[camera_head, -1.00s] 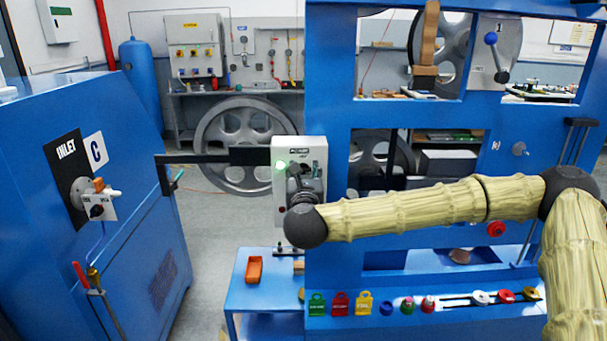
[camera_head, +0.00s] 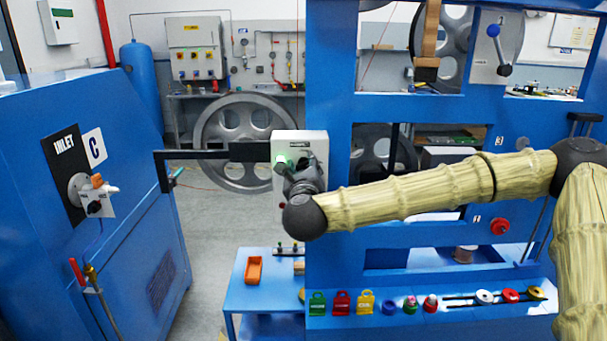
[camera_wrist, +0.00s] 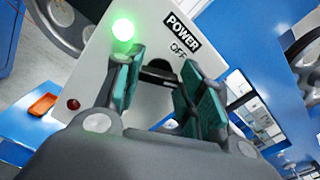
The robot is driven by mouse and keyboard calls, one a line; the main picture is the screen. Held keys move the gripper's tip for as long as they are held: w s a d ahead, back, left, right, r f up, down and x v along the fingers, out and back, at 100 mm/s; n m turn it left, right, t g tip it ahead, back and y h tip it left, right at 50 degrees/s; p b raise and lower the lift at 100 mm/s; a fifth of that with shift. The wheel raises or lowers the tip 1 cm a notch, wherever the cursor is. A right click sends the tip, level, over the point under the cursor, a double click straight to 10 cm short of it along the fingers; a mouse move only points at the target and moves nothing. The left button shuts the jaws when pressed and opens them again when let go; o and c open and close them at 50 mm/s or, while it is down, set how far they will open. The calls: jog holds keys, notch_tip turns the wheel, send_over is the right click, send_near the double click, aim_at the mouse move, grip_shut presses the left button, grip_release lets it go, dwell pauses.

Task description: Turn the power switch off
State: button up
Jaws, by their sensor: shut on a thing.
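The white power box (camera_head: 310,142) stands at the left edge of the blue frame. In the wrist view its panel (camera_wrist: 152,25) carries the words POWER and OFF, a lit green lamp (camera_wrist: 123,29) and a dark red button (camera_wrist: 73,104). The black power switch (camera_wrist: 160,72) sits between the teal pads of my gripper (camera_wrist: 163,70), which is shut on it. The switch shows only in part behind the fingers. In the head view my gripper (camera_head: 305,168) is in front of the box and hides the switch. The green lamp (camera_head: 281,159) is lit there too.
A black bar (camera_head: 205,154) reaches left from the box. The blue inlet cabinet (camera_head: 110,240) stands at left. A low blue table with an orange tray (camera_head: 254,269) is below the box. Coloured tags and knobs line the frame's shelf (camera_head: 420,322).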

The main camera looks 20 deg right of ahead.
jog(key=n+b, duration=0.2)
jog(key=n, duration=0.4)
jog(key=shift+a+f+n, duration=0.1)
jog(key=shift+a+n, duration=0.05)
jog(key=shift+n, duration=0.15)
jog(key=n, duration=0.6)
jog(key=shift+f+b, duration=0.15)
jog(key=shift+b, duration=0.2)
jog(key=o, duration=1)
jog(key=v, duration=1.2)
